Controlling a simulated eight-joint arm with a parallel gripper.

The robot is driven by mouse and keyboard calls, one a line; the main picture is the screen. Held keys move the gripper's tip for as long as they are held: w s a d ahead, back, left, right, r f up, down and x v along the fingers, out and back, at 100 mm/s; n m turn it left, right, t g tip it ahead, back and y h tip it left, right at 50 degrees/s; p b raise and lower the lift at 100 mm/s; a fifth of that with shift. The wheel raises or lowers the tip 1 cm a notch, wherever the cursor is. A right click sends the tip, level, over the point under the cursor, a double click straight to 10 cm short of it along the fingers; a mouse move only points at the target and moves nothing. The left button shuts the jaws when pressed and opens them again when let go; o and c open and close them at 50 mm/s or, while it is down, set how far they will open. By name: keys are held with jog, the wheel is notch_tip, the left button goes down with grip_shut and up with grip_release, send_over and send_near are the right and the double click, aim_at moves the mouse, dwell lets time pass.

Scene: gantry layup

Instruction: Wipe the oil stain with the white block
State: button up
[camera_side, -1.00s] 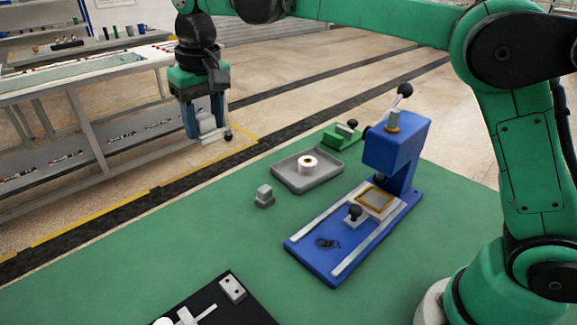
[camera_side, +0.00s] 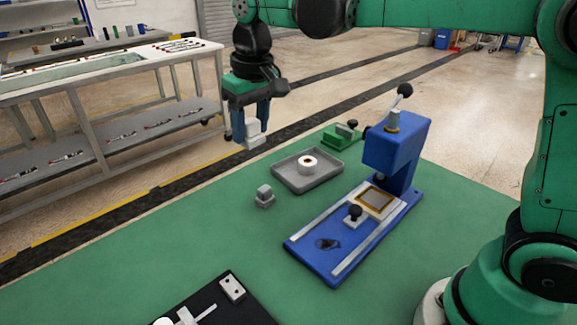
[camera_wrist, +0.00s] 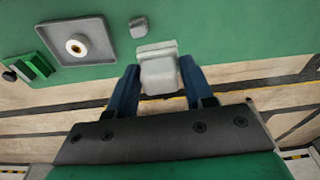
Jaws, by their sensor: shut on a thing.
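My gripper (camera_side: 250,137) is shut on the white block (camera_side: 254,131), which hangs between its blue fingers above the far edge of the green table. In the wrist view the white block (camera_wrist: 158,72) sits between the fingertips of my gripper (camera_wrist: 160,80). The dark oil stain (camera_side: 327,244) lies on the front part of the blue press base (camera_side: 318,262), between two pale rails. The block is well away from the stain, up and to its left in the side view. The stain does not show in the wrist view.
A grey tray (camera_side: 290,180) holds a white roll (camera_side: 307,163). A small grey block (camera_side: 264,196) stands left of it. A green fixture (camera_side: 342,136) is behind. A black plate (camera_side: 225,305) lies in front.

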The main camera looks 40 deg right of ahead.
send_over(336, 233)
notch_tip(336, 233, down, 8)
jog(key=shift+s+f, duration=0.15)
jog(key=shift+f, duration=1.6)
jog(key=shift+s+f, duration=0.1)
jog(key=shift+f, duration=1.6)
jog(key=shift+w+a+f, duration=0.1)
jog(key=shift+a+f, duration=0.2)
jog(key=shift+f, duration=0.55)
jog(key=shift+a, duration=2.65)
jog(key=shift+d, duration=2.9)
jog(key=shift+a, duration=3)
jog(key=shift+d+r, duration=0.15)
jog(key=shift+d, duration=2.95)
jog(key=shift+s+a+r, duration=0.1)
jog(key=shift+s+r, duration=0.05)
jog(key=shift+r, duration=0.4)
jog(key=shift+s+r, duration=0.1)
jog(key=shift+r, duration=0.45)
notch_tip(336, 233, up, 6)
jog(key=shift+f, duration=0.15)
jog(key=shift+w+f, duration=0.1)
jog(key=shift+f, duration=0.05)
